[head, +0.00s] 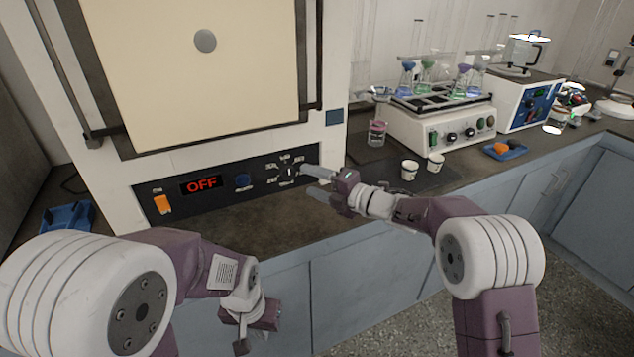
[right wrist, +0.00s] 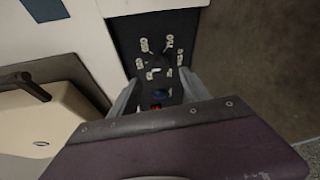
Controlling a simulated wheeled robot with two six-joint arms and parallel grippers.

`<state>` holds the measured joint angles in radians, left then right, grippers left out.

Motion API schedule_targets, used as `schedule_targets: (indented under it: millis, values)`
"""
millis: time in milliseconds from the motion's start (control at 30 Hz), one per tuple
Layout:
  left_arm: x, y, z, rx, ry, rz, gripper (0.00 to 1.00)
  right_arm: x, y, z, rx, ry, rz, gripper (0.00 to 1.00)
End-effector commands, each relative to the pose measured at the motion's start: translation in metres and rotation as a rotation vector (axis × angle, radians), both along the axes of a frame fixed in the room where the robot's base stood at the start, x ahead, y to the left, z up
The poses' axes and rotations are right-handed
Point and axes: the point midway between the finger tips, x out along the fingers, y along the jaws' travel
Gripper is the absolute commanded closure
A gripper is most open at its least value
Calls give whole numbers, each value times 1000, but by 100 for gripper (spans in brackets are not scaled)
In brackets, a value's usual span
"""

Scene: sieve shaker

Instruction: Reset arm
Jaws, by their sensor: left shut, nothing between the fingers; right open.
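My right gripper (head: 312,182) is open and empty in the head view, in front of the right end of the shaker's black control panel (head: 225,192), close to the dial (head: 289,172). In the right wrist view its two fingers (right wrist: 160,97) stand apart, with the panel and its white labels beyond them. My left gripper (head: 257,330) hangs low at the bottom of the head view, in front of the blue-grey cabinet doors. It is shut and holds nothing. The panel's red display (head: 202,184) reads OFF, with an orange switch (head: 162,204) on its left.
Two small white cups (head: 409,170) stand on a dark mat right of my right gripper. A glass with pink liquid (head: 377,132), a device with flasks (head: 440,125) and a blue tray (head: 503,149) stand farther right. Another blue tray (head: 68,216) lies at left.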

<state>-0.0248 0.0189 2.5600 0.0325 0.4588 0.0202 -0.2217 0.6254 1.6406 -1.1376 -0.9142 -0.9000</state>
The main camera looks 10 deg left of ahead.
Motion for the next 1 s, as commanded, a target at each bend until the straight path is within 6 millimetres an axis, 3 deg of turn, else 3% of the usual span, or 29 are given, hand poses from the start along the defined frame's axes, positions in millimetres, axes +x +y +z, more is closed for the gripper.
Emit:
schedule_targets:
  millis: [167,500,567,633,667,700,767,867,900,1000]
  values:
    - [0,0,-4,0,0,0,100,-12,-21,2,0,0,-1,45]
    - [0,0,-3,0,0,0,100,-13,-25,4,0,-1,-3,45]
    - [0,0,-3,0,0,0,100,-12,-30,14,3,-19,-12,45]
    - [0,0,-3,0,0,0,100,-14,-42,40,11,-59,-34,45]
    - [0,0,-3,0,0,0,100,-17,-52,52,29,-61,-65,45]
    - [0,0,-3,0,0,0,100,-16,-76,61,58,-24,-168,45]
    - [0,0,-4,0,0,0,100,-10,-119,51,114,122,-376,45]
    - [0,0,-3,0,0,0,100,-20,-187,10,222,410,-700,45]
    - [0,0,-3,0,0,0,100,-31,-211,-12,268,533,-823,45]
    - [0,0,-3,0,0,0,100,-76,-258,-70,387,839,-1115,45]
